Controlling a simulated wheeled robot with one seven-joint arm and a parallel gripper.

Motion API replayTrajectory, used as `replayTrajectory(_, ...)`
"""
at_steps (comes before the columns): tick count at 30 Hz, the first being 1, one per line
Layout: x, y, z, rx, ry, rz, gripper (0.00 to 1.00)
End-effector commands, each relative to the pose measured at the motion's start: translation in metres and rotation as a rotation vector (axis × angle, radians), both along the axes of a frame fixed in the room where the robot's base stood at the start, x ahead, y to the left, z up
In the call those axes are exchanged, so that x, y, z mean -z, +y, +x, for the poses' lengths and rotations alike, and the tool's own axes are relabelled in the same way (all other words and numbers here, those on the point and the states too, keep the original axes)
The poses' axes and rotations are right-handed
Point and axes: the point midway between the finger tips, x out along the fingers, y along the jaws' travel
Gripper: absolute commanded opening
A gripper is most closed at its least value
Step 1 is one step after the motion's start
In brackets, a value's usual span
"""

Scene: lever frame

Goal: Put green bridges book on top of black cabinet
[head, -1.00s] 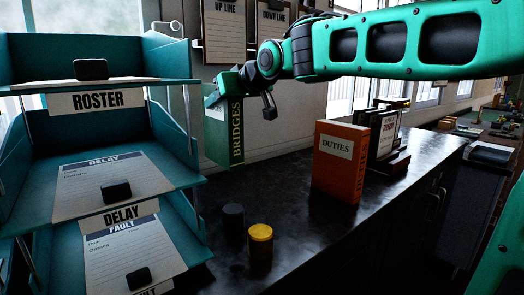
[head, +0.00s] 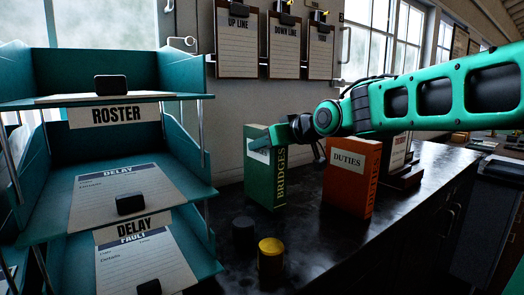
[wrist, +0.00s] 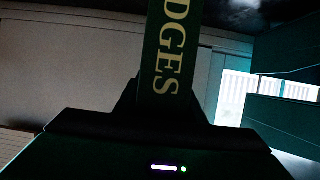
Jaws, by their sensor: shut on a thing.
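The green bridges book (head: 262,180) stands upright in the head view, with its spine lettering facing right of the front. My gripper (head: 290,135) is shut on the upper part of the book. In the wrist view the book's spine (wrist: 170,60) runs up from between the jaws. The book's lower edge is at or just above the dark top of the black cabinet (head: 330,245); I cannot tell whether it touches.
An orange duties book (head: 348,180) stands close to the right of the green book. A black cylinder (head: 243,232) and a yellow-topped one (head: 270,258) are in front. A teal tray rack (head: 60,215) is at left. Clipboards (head: 300,45) hang on the wall behind.

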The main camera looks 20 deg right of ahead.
Motion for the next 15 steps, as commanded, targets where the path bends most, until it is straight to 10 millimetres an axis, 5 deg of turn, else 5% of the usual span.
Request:
replayTrajectory(9,0.0095,-0.0002,0.0002,0.001,-0.005,0.0,0.0)
replayTrajectory(10,0.0118,-0.0002,-0.0001,0.001,0.0,0.0,0.41)
replayTrajectory(12,0.0118,-0.0003,-0.0002,0.001,0.0,0.0,0.55)
replayTrajectory(15,0.0116,-0.0003,-0.0001,0.001,-0.001,0.0,0.55)
